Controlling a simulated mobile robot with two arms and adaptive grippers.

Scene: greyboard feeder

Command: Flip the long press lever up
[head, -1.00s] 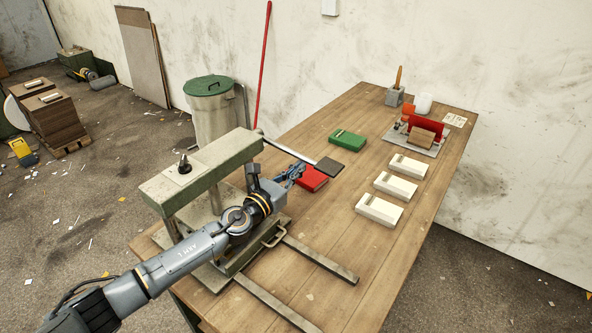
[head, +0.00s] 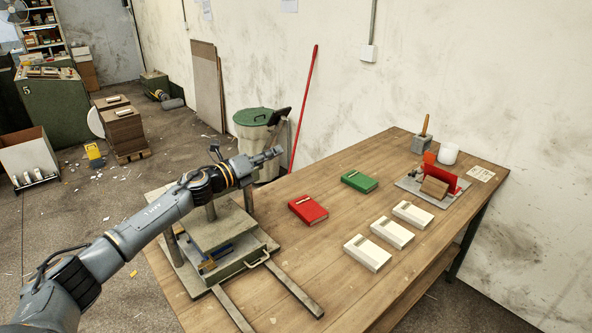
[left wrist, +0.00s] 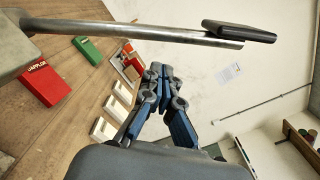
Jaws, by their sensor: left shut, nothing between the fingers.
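The long press lever ends in a dark flat pad (head: 280,116), which now stands up above my left gripper in the head view. In the left wrist view its metal rod (left wrist: 130,33) crosses the top, with the dark pad (left wrist: 240,31) at its right end. My left gripper (head: 277,152) is shut and empty, just below the pad in the head view. Its closed fingers (left wrist: 158,72) show below the rod in the left wrist view, apart from it in the picture. The press (head: 237,264) stands at the table's left end; my arm hides most of its top.
On the wooden table (head: 300,265) lie a red book (head: 308,210), a green book (head: 359,181) and several white boxes (head: 367,253). A fixture with a red plate (head: 446,180) stands farther back. A bin (head: 255,135) stands behind the press.

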